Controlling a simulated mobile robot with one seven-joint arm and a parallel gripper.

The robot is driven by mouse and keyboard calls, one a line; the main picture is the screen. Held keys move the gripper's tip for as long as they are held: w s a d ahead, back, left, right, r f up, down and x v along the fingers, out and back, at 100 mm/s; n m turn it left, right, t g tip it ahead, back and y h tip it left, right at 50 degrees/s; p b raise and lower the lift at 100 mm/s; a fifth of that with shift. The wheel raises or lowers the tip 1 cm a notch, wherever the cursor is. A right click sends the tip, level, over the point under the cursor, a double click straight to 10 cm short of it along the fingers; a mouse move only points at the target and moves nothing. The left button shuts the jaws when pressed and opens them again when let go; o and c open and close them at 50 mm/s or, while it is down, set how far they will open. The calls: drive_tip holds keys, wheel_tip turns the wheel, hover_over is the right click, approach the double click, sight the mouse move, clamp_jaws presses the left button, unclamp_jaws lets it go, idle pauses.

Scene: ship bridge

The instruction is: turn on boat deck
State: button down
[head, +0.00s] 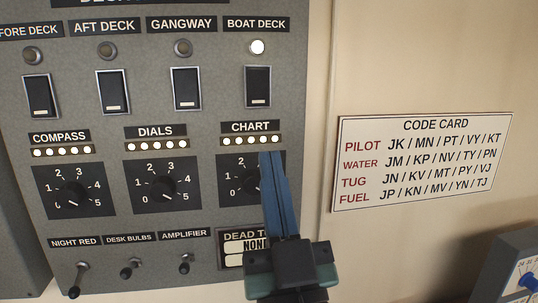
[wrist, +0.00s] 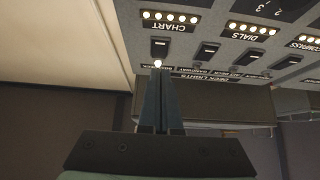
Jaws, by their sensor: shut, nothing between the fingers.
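The BOAT DECK switch (head: 258,86) is a black rocker at the right end of the top row on the grey panel. The round lamp (head: 257,47) above it glows white. My gripper (head: 271,155) is shut and empty; its blue fingers reach up in front of the CHART dial, with their tips below the switch in the picture. In the wrist view, which shows the panel upside down, the fingertips (wrist: 157,73) appear close to the lit lamp (wrist: 158,63), beside the switch (wrist: 159,47). I cannot tell whether they touch the panel.
The FORE DECK (head: 39,96), AFT DECK (head: 112,91) and GANGWAY (head: 186,88) switches have dark lamps. The COMPASS (head: 68,191), DIALS (head: 161,189) and CHART (head: 238,181) dials sit below, above several toggles. A code card (head: 420,160) is on the wall at right.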

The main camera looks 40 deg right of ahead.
drive_tip(key=f, duration=0.1)
drive_tip(key=s+f+b, duration=0.1)
drive_tip(key=s+a+f, duration=0.1)
drive_tip(key=shift+f, duration=0.3)
idle(0.3)
drive_tip(key=a+r+n+t+y, duration=0.4)
drive_tip(key=a+r+y, duration=0.7)
drive_tip(key=a+r, duration=0.5)
drive_tip(key=a+n, duration=0.1)
drive_tip(key=a, duration=0.3)
drive_tip(key=shift+w, duration=0.4)
drive_tip(key=shift+a+b, duration=0.1)
drive_tip(key=shift+b, duration=0.25)
